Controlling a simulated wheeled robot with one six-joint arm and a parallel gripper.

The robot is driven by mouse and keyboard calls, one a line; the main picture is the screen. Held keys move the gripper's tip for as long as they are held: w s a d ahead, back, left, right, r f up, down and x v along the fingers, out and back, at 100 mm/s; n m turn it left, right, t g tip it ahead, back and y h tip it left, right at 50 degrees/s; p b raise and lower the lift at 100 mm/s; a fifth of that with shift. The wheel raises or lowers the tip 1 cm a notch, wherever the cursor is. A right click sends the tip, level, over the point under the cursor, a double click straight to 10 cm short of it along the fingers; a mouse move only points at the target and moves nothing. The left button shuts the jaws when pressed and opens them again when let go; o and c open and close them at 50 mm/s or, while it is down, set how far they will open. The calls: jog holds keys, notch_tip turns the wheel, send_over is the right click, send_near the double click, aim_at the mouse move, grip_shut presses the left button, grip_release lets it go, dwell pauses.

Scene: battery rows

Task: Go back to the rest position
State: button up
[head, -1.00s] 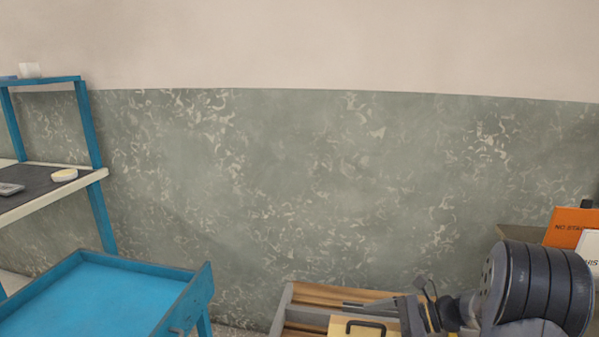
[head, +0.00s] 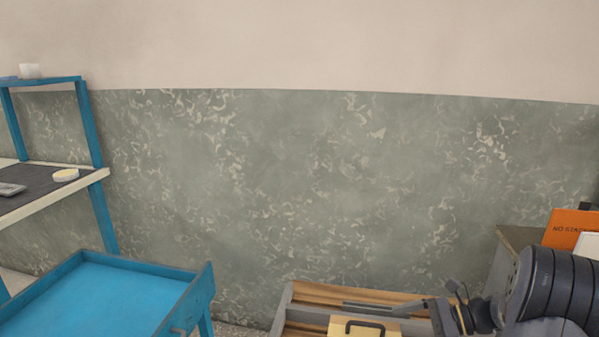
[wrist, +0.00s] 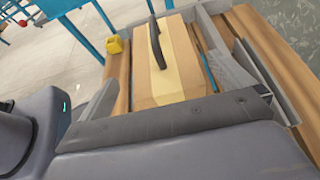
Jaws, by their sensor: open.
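My gripper (head: 385,305) is at the lower right of the head view, reaching left over a wooden-floored tray with grey edges (head: 287,300). In the wrist view my gripper (wrist: 165,70) is open, its grey fingers set wide apart with nothing visibly held between them. A tan box with a yellow band and a dark handle (head: 350,333) is in the tray, cut off by the head view's lower edge. In the wrist view the box (wrist: 180,60) lies beyond the gripper's dark bar. I cannot tell the exact gap between them.
A blue tray-topped stand (head: 90,300) is at the lower left, by a blue-framed shelf (head: 92,130) holding small items. An orange sign (head: 575,228) stands at the right near my arm. A small yellow object (wrist: 117,45) shows beside the box. The wall is bare.

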aim_at(373, 336)
jog(key=b+x, duration=0.1)
jog(key=x, duration=0.2)
jog(key=b+x, duration=0.1)
jog(key=x, duration=0.3)
jog(key=shift+w+a+r, duration=0.1)
jog(key=shift+w+a, duration=0.05)
jog(key=shift+a, duration=0.25)
notch_tip(373, 336, up, 10)
jog(key=p, duration=0.4)
jog(key=shift+r, duration=0.2)
jog(key=w+a+r+m+t+h+p, duration=0.2)
jog(key=w+r+m+t+h+p, duration=0.2)
jog(key=m+t+h+p, duration=0.4)
jog(key=shift+w+r+m+t+p, duration=0.3)
jog(key=shift+m+t+p, duration=0.55)
jog(key=shift+m, duration=0.95)
jog(key=shift+s+a+r, duration=0.1)
jog(key=shift+a, duration=0.1)
